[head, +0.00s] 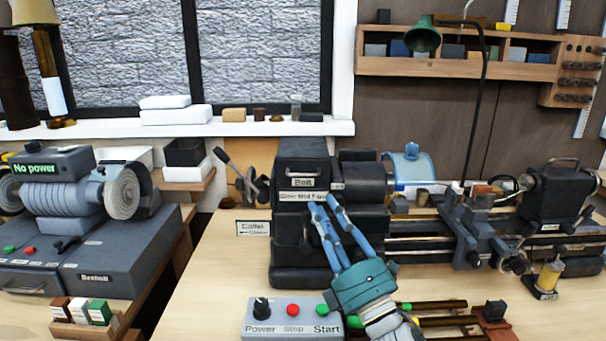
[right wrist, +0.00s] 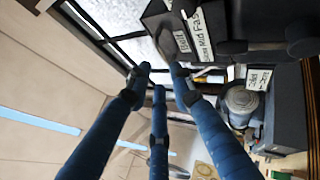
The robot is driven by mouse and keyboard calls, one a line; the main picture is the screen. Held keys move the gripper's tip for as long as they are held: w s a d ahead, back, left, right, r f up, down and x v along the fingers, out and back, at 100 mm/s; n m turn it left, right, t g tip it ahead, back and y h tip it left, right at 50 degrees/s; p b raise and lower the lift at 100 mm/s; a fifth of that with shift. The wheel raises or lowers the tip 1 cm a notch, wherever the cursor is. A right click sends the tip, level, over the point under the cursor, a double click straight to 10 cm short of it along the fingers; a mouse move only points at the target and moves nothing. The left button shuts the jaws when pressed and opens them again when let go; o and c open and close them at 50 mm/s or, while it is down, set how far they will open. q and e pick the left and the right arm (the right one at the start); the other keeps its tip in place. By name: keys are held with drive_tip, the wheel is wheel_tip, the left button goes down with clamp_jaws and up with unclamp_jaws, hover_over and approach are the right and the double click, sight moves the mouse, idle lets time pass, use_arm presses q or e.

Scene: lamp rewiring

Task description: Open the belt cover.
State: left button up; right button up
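The belt cover (head: 316,154) is the dark box top of the lathe headstock (head: 286,265), with a handle (head: 300,173) on its front above a "Belt" label. It looks closed. A speed label (head: 296,196) sits just below. My right gripper (head: 323,203) reaches up from the front, its blue fingers in front of the headstock by the speed label, below the handle. The fingers are apart and hold nothing. In the right wrist view, the fingertips (right wrist: 158,78) are near the labelled dark housing (right wrist: 240,22); contact cannot be told. My left gripper is not in view.
A control box (head: 265,318) with Power, Stop and Start stands in front. A lever (head: 240,172) is left of the headstock, and the lathe carriage (head: 470,225) is right. A green lamp (head: 422,38) hangs behind. A grinder (head: 65,195) stands on the left bench.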

sight(303, 175)
drive_tip(key=p+x, duration=0.2)
drive_tip(key=x, duration=0.5)
drive_tip(key=shift+w+a+r, duration=0.15)
drive_tip(key=shift+w+a, duration=0.1)
drive_tip(key=shift+a, duration=0.1)
drive_tip(key=shift+w+a+r, duration=0.15)
drive_tip(key=shift+w+r, duration=0.1)
drive_tip(key=shift+w, duration=0.15)
clamp_jaws()
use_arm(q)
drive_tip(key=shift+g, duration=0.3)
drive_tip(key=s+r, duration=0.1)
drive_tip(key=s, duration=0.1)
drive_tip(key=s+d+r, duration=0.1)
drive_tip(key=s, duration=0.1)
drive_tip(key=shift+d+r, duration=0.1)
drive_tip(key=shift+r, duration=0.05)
